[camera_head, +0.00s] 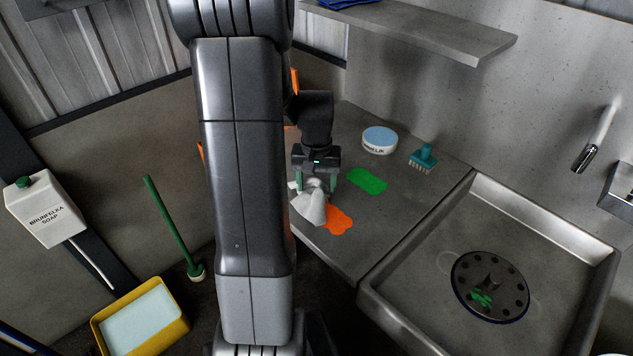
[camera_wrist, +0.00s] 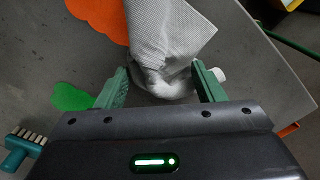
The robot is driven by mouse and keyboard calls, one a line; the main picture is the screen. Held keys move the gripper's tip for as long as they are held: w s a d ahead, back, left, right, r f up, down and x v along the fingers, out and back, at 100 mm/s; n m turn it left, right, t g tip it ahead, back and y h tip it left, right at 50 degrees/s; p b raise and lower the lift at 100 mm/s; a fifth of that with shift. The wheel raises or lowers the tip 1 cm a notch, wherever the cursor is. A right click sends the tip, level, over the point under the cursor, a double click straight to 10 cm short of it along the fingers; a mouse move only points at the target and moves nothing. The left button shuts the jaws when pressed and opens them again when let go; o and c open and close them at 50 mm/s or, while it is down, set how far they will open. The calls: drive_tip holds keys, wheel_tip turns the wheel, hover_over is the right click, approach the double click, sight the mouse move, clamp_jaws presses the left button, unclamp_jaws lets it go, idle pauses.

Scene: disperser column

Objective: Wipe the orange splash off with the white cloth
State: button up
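The white cloth (camera_head: 312,206) lies crumpled on the grey worktop, partly over the orange splash (camera_head: 338,220). In the wrist view the cloth (camera_wrist: 165,35) shows a dimpled weave and a bunched end. The orange splash (camera_wrist: 104,16) sticks out to the left of it there. My gripper (camera_head: 316,182) is low over the cloth's bunched end. In the wrist view my gripper (camera_wrist: 160,80) has its green fingers wide apart, with the bunched end between them. A gap shows at the left finger; the right finger is close to the cloth. Part of the splash is hidden under the cloth.
A green splash (camera_head: 367,181), a teal brush (camera_head: 423,158) and a round blue-lidded tin (camera_head: 379,141) are on the worktop. A metal sink (camera_head: 400,318) is at right. A shelf (camera_head: 430,32) hangs above. A yellow tub (camera_head: 178,335) stands lower left.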

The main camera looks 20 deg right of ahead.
drive_tip(key=shift+o, duration=0.6)
drive_tip(key=shift+f, duration=0.15)
drive_tip(key=shift+f+b, duration=0.85)
drive_tip(key=shift+f, duration=0.15)
clamp_jaws()
drive_tip(key=shift+r+p, duration=0.3)
drive_tip(key=shift+p, duration=0.4)
drive_tip(key=shift+p, duration=0.85)
